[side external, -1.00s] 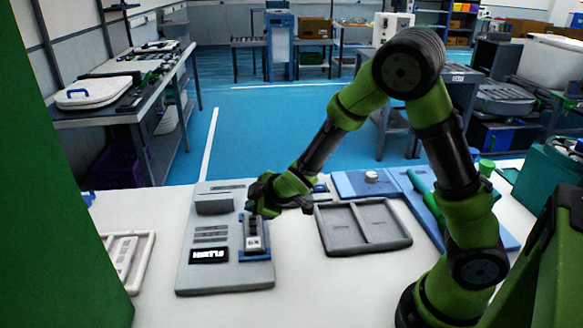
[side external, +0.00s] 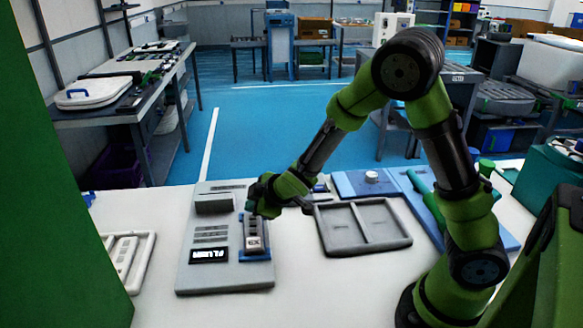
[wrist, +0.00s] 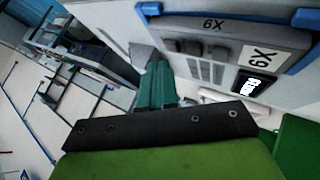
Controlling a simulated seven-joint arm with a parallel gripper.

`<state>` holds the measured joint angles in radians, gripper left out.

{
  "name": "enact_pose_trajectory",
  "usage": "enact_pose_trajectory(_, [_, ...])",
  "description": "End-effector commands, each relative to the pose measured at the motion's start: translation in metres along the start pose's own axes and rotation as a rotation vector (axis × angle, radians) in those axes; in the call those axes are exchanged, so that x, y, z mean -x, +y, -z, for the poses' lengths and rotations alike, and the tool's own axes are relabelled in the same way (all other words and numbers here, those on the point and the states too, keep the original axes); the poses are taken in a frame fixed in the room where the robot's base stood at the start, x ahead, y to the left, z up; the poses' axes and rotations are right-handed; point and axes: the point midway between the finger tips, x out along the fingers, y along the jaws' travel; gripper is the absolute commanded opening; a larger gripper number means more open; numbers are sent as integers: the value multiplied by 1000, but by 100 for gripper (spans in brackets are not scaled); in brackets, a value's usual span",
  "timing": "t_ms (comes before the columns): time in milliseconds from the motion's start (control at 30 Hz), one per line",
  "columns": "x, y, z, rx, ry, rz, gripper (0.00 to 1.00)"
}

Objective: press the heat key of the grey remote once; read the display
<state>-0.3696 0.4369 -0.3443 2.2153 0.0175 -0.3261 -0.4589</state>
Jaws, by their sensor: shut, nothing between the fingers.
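The grey remote (side external: 252,236), labelled 6X, sits in a blue holder (side external: 262,256) on the grey test panel (side external: 190,275). It also shows in the wrist view (wrist: 225,34), with several dark keys along it. My gripper (side external: 252,209) is shut and empty over the remote's far end. In the wrist view its teal fingertips (wrist: 157,68) are together beside the remote. I cannot tell whether they touch a key. The black display (side external: 209,255) on the panel shows white text that looks like FLUSH, though it is small. Which key is heat cannot be read.
A grey two-part tray (side external: 362,228) stands right of the panel. A blue plate with a white knob (side external: 371,176) lies behind it. A white frame (side external: 128,258) lies left of the panel. White tabletop is clear in front of the tray.

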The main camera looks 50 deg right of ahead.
Motion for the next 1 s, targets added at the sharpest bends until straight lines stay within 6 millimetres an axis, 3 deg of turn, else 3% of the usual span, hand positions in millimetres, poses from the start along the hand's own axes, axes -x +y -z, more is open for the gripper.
enact_pose_trajectory(1000, [-9,-6,-6,-1,-1,1,0])
